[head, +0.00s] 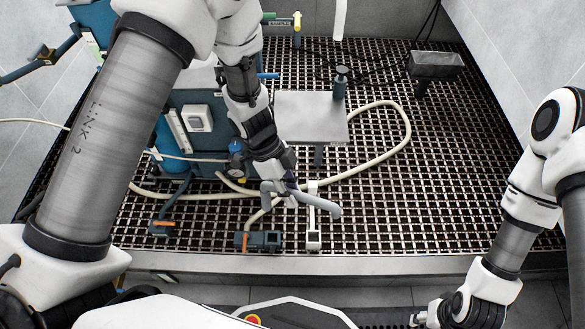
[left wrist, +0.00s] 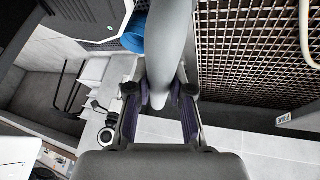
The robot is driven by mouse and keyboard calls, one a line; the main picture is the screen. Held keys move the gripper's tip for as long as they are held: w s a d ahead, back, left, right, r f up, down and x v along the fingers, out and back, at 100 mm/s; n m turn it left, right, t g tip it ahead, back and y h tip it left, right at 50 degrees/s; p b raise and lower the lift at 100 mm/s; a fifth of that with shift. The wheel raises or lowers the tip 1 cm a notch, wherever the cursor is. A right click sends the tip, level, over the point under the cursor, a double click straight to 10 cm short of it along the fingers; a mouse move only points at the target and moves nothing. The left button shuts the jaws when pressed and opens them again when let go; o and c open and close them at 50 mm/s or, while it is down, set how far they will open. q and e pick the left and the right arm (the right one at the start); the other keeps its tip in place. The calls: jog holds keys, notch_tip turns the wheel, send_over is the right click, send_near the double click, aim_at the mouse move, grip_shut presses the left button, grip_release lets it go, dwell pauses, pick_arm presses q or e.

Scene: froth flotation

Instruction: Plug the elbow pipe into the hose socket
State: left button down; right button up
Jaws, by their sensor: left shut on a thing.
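The grey elbow pipe (head: 322,206) is held in my left gripper (head: 283,192) above the grated floor. Its bent end reaches out to the lower right of the fingers. In the left wrist view the elbow pipe (left wrist: 168,45) runs between the two fingers (left wrist: 160,105), which are shut on it. I cannot tell for sure which part is the hose socket. A dark blue block with an orange handle (head: 262,241) sits below the gripper where a cream hose comes down. The pipe is apart from it. My right gripper (head: 424,318) is at the bottom edge, its fingers unclear.
A white upright piece with a box foot (head: 313,240) stands beside the blue block. A cream hose (head: 400,150) loops over the grating. A grey plate (head: 310,115) and blue machine (head: 195,110) stand behind. The grating at right is largely clear.

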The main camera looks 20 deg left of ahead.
pick_arm(q)
notch_tip(320, 180, down, 12)
jog(key=s+b, duration=0.1)
jog(key=b, duration=0.5)
jog(key=shift+d+f+m+b, duration=0.15)
jog(key=shift+m+b, duration=0.15)
jog(key=shift+b, duration=0.1)
pick_arm(e)
notch_tip(320, 180, down, 10)
jog(key=w, duration=0.1)
pick_arm(q)
notch_tip(320, 180, down, 6)
jog(key=shift+r+b, duration=0.1)
jog(key=shift+b, duration=0.45)
pick_arm(e)
jog(key=shift+f, duration=0.55)
pick_arm(q)
jog(key=shift+r, duration=0.1)
pick_arm(e)
jog(key=shift+r, duration=0.15)
